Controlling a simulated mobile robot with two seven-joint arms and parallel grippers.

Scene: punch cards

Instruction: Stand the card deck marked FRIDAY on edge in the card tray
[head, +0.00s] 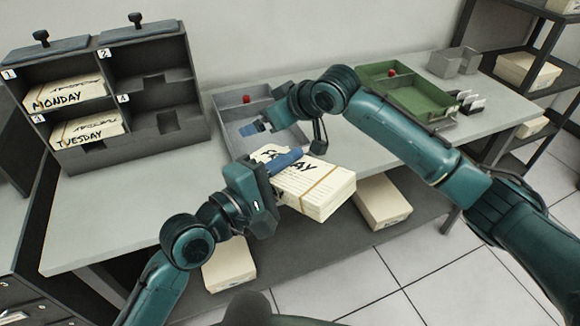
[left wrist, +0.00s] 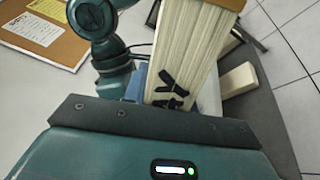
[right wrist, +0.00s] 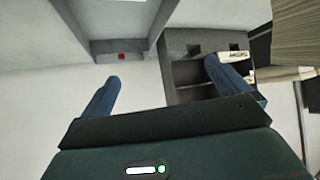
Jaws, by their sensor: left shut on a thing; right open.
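My left gripper (head: 281,165) is shut on a thick cream card deck (head: 315,188), held above the table's front edge. The deck is banded and tilted; its black lettering, ending in AY, is partly covered by the gripper. A grey tray (head: 222,138) with a red knob lies on the table behind the grippers. My right gripper (head: 262,126) is open and empty over this tray. Its two blue fingers stand apart in the right wrist view (right wrist: 160,92).
A dark cabinet (head: 150,95) at left holds decks marked MONDAY (head: 65,95) and TUESDAY (head: 85,130). A green tray (head: 410,95), small card holders (head: 468,102) and a grey bin (head: 455,62) stand at right. Other decks lie on the lower shelf (head: 380,205). The table's front left is clear.

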